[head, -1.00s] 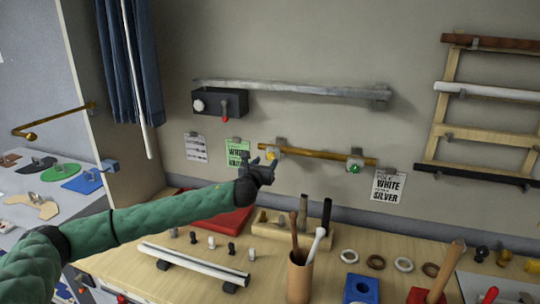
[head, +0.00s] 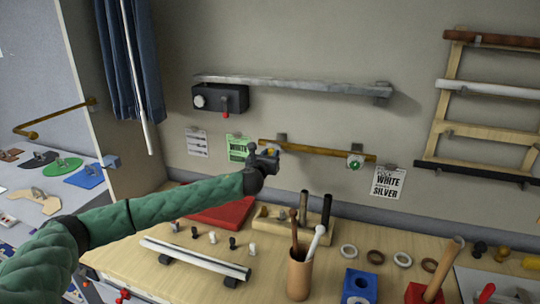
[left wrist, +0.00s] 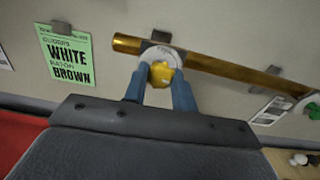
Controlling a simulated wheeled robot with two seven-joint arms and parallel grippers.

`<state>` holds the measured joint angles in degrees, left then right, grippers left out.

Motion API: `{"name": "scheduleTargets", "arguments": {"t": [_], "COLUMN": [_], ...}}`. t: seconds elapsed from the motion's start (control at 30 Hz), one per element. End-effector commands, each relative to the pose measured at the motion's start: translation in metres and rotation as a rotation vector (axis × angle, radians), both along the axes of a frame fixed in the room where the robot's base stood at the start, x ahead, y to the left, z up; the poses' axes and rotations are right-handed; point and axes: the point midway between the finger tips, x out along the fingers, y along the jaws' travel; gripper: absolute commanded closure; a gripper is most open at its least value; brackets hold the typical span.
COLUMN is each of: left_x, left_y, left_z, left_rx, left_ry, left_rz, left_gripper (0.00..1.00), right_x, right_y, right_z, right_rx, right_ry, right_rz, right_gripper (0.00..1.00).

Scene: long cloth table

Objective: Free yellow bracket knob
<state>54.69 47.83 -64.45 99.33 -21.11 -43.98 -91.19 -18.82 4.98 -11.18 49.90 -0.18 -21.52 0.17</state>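The yellow knob (left wrist: 161,74) sits on a round pale bracket near the left end of a brass rod (head: 318,151) on the wall. The rod also crosses the left wrist view (left wrist: 225,70). My left gripper (head: 268,153) is up at this bracket and hides most of the knob in the head view. In the left wrist view, its two blue fingers stand apart on either side of the knob, with their tips beside it. I cannot tell whether they touch it. A green knob (head: 355,163) is on the rod's right bracket. My right gripper is not in view.
A green card (head: 238,148) hangs left of the bracket and a white card (head: 388,182) to the right. Above is a grey rail (head: 300,87) with a black box (head: 220,98). Below, the bench holds a cup (head: 299,275) of tools and a peg block.

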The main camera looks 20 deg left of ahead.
Motion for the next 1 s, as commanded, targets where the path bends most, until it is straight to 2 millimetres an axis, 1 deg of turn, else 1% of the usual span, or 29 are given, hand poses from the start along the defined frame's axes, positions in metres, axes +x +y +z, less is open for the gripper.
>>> {"name": "scheduleTargets", "arguments": {"t": [0.23, 0.37, 0.53, 0.6, 0.7, 0.87, 1.0], "left_x": [0.0, 0.0, 0.0, 0.0, 0.0, 0.0, 0.0], "left_y": [0.0, 0.0, 0.0, 0.0, 0.0, 0.0, 0.001], "left_z": [-0.001, -0.002, -0.003, -0.003, -0.003, -0.003, -0.003], "left_rx": [-0.024, -0.074, -0.187, -0.247, -0.338, -0.491, -0.624], "left_ry": [0.001, 0.004, 0.005, 0.008, 0.01, 0.016, 0.02], "left_rz": [0.0, 0.0, 0.001, 0.0, -0.001, 0.0, 0.001], "left_gripper": [0.96, 0.96, 0.96, 0.96, 0.96, 0.96, 0.96], "right_x": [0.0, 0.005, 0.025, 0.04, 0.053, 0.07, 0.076], "right_y": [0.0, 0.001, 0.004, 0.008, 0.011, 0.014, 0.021], "right_z": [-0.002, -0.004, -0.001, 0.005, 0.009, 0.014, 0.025], "right_rx": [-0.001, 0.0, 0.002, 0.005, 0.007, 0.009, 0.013], "right_ry": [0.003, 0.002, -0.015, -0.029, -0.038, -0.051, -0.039], "right_rz": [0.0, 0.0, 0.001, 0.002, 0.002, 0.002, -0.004], "right_gripper": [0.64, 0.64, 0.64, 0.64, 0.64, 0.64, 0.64]}}
